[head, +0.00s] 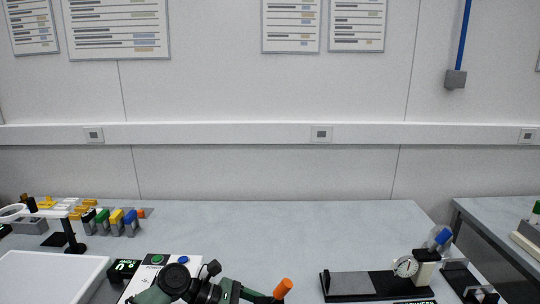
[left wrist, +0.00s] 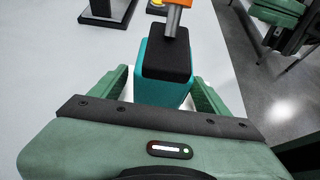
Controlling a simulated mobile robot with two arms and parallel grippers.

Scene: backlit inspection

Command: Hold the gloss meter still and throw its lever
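The gloss meter (left wrist: 163,91), a teal block with a black top, stands upright in the left wrist view. Its lever, a grey shaft with an orange grip (left wrist: 178,4), rises from the top and is cut off by the frame edge. The orange grip (head: 283,289) also shows at the bottom of the head view, where the body is out of frame. My left gripper (left wrist: 162,92) has one green finger on each side of the teal body. Pale strips show between fingers and body, so it looks open around it.
A dial gauge (head: 405,267) on a black stand is right of the lever. The bench (head: 270,225) is clear behind the meter.

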